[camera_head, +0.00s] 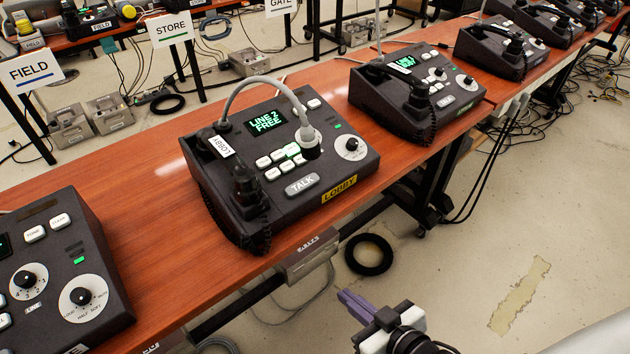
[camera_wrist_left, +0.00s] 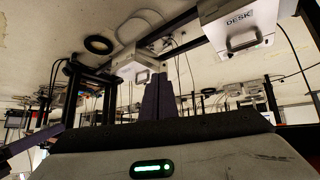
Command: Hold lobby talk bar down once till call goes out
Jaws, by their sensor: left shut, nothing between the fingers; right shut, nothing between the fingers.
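The lobby phone (camera_head: 320,200) is a dark desk unit on the red-brown bench, with a yellow LOBBY label (camera_head: 339,189). Its grey TALK bar (camera_head: 302,185) sits on the front slope below the white line keys, with nothing touching it. Its screen (camera_head: 268,122) reads LINE 2 FREE in green. The handset (camera_head: 243,188) lies at its left side. My right gripper (camera_head: 352,302) is shut and empty, low in front of the bench and apart from the phone. My left gripper shows in the left wrist view (camera_wrist_left: 158,100), shut and empty; it is outside the head view.
A phone with two dials (camera_head: 60,265) stands at the near left, and another phone (camera_head: 420,90) stands to the right of the lobby one. A grey gooseneck (camera_head: 262,84) arches over the lobby phone. A black ring (camera_head: 368,254) lies on the floor before the bench (camera_head: 150,230).

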